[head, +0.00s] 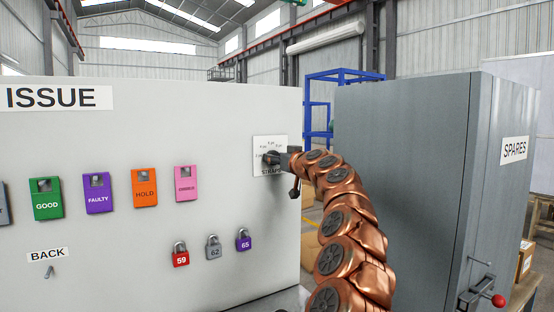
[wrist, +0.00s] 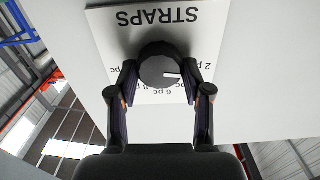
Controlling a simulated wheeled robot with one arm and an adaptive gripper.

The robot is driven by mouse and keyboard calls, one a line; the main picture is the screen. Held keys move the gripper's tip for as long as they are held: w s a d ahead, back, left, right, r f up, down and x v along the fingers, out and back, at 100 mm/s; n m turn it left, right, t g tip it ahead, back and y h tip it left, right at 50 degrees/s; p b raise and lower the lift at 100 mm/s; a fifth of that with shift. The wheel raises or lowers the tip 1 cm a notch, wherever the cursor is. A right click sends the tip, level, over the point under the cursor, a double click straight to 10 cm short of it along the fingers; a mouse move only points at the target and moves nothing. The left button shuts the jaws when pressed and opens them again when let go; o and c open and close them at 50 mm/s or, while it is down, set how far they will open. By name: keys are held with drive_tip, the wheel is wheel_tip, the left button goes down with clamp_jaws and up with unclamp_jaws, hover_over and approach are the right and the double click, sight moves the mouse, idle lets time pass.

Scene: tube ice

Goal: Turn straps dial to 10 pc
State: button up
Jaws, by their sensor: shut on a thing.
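The straps dial (wrist: 158,66) is a round black knob on a white STRAPS plate (wrist: 112,28); the plate also shows in the head view (head: 262,143). My gripper (wrist: 160,75) is shut on the dial, one finger on each side. The 6 pc and 8 pc labels show below the knob; the label at left is partly hidden by a finger. In the head view my gripper (head: 279,158) covers much of the dial.
On the grey-white panel hang coloured tags, such as the pink one (head: 186,183), and padlocks, such as the purple one (head: 243,239). A grey SPARES cabinet (head: 400,170) stands right of my arm. A gap lies between panel and cabinet.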

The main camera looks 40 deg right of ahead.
drive_tip(key=shift+m, duration=0.3)
drive_tip(key=shift+f+m+p, duration=0.2)
drive_tip(key=shift+m+p, duration=3.65)
drive_tip(key=shift+m, duration=3.9)
drive_tip(key=shift+f+m+p, duration=0.15)
drive_tip(key=shift+m+p, duration=3.65)
drive_tip(key=shift+m, duration=3.95)
drive_tip(key=o, duration=1.2)
drive_tip(key=shift+c, duration=0.2)
